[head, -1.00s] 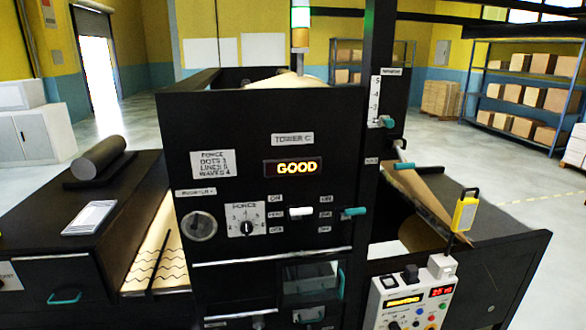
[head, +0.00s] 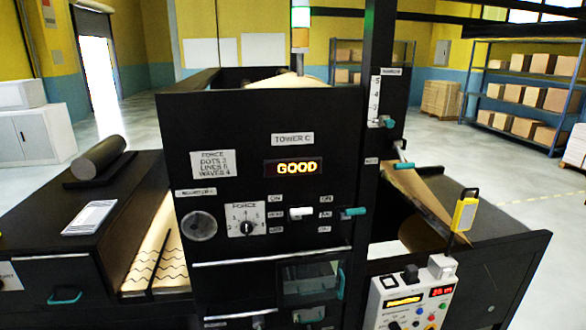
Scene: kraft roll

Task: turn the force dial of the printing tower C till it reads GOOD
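The printing tower C (head: 262,130) stands in the middle of the head view as a black panel. Its display (head: 294,167) reads GOOD in yellow letters. The force dial (head: 246,228) is a dark knob on a white scale plate, left of the middle of the panel. A white card (head: 212,164) above it lists FORCE with dots, lines and waves values. Neither of my grippers is in view, and nothing touches the dial.
Kraft paper (head: 163,242) with wavy lines shows at the tower's left. A control box (head: 410,300) with a red display stands at the lower right. A white lever (head: 300,212) and a teal handle (head: 354,211) stick out of the panel. The space before the panel is clear.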

